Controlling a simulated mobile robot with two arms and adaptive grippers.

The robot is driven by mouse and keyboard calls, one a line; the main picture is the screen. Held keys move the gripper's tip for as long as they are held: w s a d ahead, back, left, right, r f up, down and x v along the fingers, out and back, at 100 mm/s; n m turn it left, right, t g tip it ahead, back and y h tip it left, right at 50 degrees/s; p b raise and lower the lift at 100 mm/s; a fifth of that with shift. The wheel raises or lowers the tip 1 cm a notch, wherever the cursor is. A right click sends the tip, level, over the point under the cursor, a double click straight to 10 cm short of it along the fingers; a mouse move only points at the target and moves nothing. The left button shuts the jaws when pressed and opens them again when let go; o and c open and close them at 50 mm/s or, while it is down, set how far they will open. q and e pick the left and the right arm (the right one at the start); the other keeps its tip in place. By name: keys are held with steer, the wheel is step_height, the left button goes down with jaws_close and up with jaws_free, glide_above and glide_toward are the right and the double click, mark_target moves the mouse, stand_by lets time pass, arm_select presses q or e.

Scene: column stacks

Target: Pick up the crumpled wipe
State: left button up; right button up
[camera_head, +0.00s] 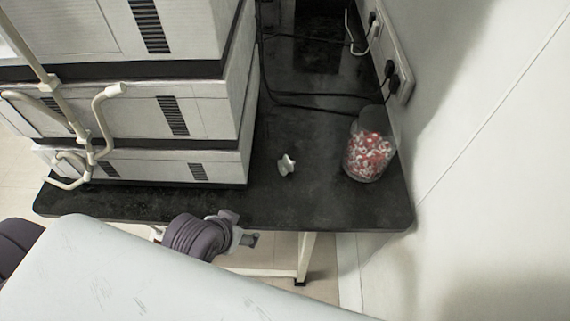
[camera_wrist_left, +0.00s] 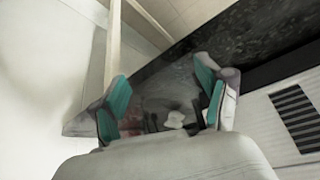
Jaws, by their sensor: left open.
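The crumpled wipe (camera_head: 286,164) is a small white lump lying on the black tabletop, between the stacked white units and the jar. It also shows small and pale in the left wrist view (camera_wrist_left: 175,119), low between the fingers. My left gripper (camera_head: 244,229) is at the table's front edge, nearer to me than the wipe and a little to its left, apart from it. In the left wrist view its two teal-padded fingers (camera_wrist_left: 163,98) are spread with nothing held. My right gripper is in neither view.
A clear jar (camera_head: 370,150) of red and white pieces stands right of the wipe, near the wall. White vented units (camera_head: 140,165) are stacked at the left. Black cables (camera_head: 310,103) run along the back. The black tabletop (camera_head: 330,205) is bare around the wipe.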

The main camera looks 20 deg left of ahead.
mark_target(285, 162)
arm_select(q)
steer(key=w+d+r+t, duration=0.1)
steer(key=w+t, duration=0.1)
steer(key=w, duration=0.1)
steer(key=w+d+r+t, duration=0.1)
steer(key=w+r+t, duration=0.1)
steer(key=w, duration=0.2)
steer(key=w+d+r+t, duration=0.2)
steer(key=w, duration=0.2)
steer(key=shift+w+d+n+t+h, duration=0.1)
steer(key=shift+w+n+t+h, duration=0.05)
steer(key=shift+n+t+h, duration=0.2)
steer(key=x, duration=0.7)
steer(key=shift+w+d, duration=0.1)
steer(key=shift+w, duration=0.1)
steer(key=shift+a+x, duration=0.1)
steer(key=shift+x, duration=1.45)
steer(key=shift+a+x, duration=0.15)
steer(key=shift+x, duration=1.35)
steer(key=shift+r, duration=0.1)
steer(key=c, duration=0.8)
